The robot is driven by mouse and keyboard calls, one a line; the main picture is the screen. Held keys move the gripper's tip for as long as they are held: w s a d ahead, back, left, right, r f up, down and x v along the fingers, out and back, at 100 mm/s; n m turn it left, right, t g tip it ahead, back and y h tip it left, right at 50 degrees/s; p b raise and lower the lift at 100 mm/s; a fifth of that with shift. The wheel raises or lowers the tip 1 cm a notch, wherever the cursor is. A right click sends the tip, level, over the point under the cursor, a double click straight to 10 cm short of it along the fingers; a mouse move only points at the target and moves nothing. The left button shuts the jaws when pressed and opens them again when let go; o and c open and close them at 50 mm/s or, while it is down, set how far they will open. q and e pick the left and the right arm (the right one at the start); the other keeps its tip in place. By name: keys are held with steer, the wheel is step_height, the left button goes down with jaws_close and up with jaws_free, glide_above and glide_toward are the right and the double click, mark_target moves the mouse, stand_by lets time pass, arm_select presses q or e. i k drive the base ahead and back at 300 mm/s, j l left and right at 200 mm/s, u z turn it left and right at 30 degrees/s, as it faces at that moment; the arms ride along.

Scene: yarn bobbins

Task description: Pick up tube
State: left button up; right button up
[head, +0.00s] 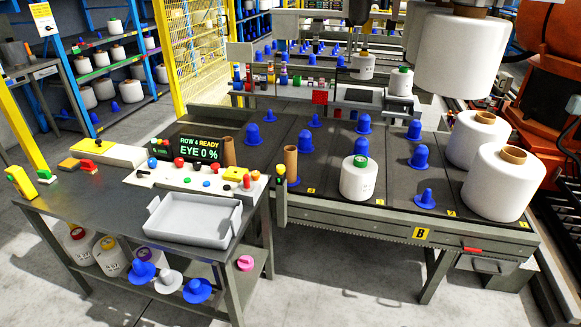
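A brown cardboard tube (290,165) stands upright at the left front of the dark machine table (330,217), beside the control panel. A second brown tube (229,153) stands upright further left, just behind the display; its lower part is hidden. Neither of my grippers shows in the head view.
A small yarn bobbin (356,182) and several blue cones (420,156) stand on the machine table. Large white bobbins (500,185) fill its right end. A control panel (195,178), a display (200,149) and an empty grey tray (192,219) sit on the left table (85,205).

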mark_target(291, 164)
steer(key=i+l+u, duration=0.15)
steer(key=u, duration=0.3)
steer(key=i+l+u, duration=0.2)
steer(key=u, duration=0.25)
steer(key=l, duration=0.1)
